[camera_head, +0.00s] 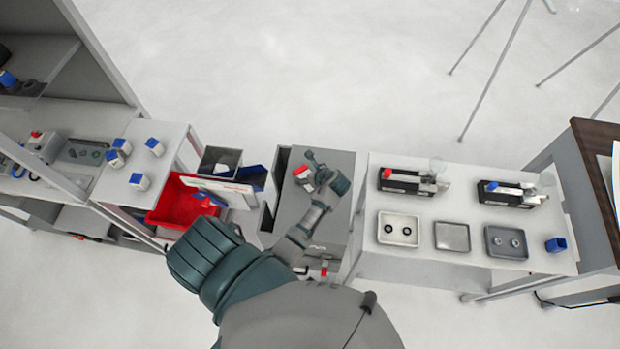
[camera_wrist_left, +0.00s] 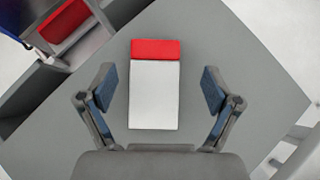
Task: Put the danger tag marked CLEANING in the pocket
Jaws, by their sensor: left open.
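A tag with a red top band and a blank-looking white body (camera_wrist_left: 154,95) lies flat on a grey cabinet top. It also shows small in the head view (camera_head: 302,172); no word on it can be read. My left gripper (camera_wrist_left: 156,88) is open, with one finger on each side of the tag and clear gaps between. In the head view my left gripper (camera_head: 311,170) is over the cabinet top at the tag. I cannot tell which thing is the pocket. My right gripper is not in view.
The grey cabinet (camera_head: 300,212) stands between a left bench with a red bin (camera_head: 172,206) and a right white table (camera_head: 450,258). A white panel with red marking (camera_head: 228,190) stands by the red bin. The right table holds several trays and devices.

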